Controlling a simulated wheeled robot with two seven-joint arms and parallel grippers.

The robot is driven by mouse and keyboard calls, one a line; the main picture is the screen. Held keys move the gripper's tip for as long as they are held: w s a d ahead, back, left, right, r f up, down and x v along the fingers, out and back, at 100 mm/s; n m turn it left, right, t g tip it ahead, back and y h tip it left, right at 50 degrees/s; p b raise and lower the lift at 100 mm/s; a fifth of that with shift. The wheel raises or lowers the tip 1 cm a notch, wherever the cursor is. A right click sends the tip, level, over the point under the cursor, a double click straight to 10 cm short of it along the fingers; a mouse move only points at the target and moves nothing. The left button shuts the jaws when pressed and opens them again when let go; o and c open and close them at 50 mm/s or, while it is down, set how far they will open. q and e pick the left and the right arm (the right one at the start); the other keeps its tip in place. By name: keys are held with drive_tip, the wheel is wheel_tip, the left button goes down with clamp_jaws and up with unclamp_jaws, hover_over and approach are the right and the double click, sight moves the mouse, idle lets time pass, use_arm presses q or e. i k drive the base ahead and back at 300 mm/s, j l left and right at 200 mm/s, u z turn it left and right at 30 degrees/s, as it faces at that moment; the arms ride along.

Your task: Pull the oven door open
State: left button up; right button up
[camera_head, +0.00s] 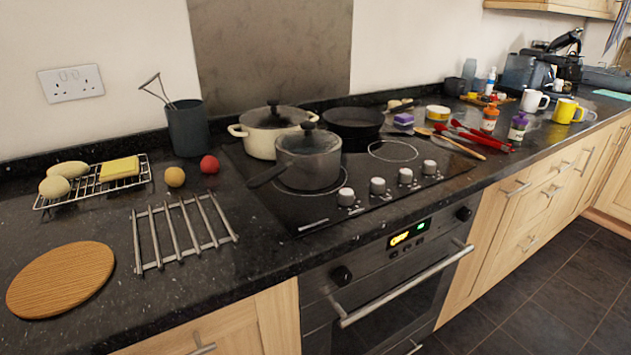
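The oven (380,272) is built in under the counter, below the hob. Its dark door (390,318) looks shut, and its lower part is cut off by the bottom edge of the picture. A silver bar handle (408,288) runs along the top of the door. Above the handle is a control panel with a lit display (409,235) and a dark knob at each end. Neither of my grippers shows in the head view.
On the black hob (350,200) stand a cream pot (262,140), a grey saucepan (308,165) and a black pan (354,122). A metal rack (182,232) and a round wooden board (60,280) lie at left. Dark floor (550,290) is clear at right.

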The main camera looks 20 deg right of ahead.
sight(373, 314)
drive_tip(key=z, duration=1.3)
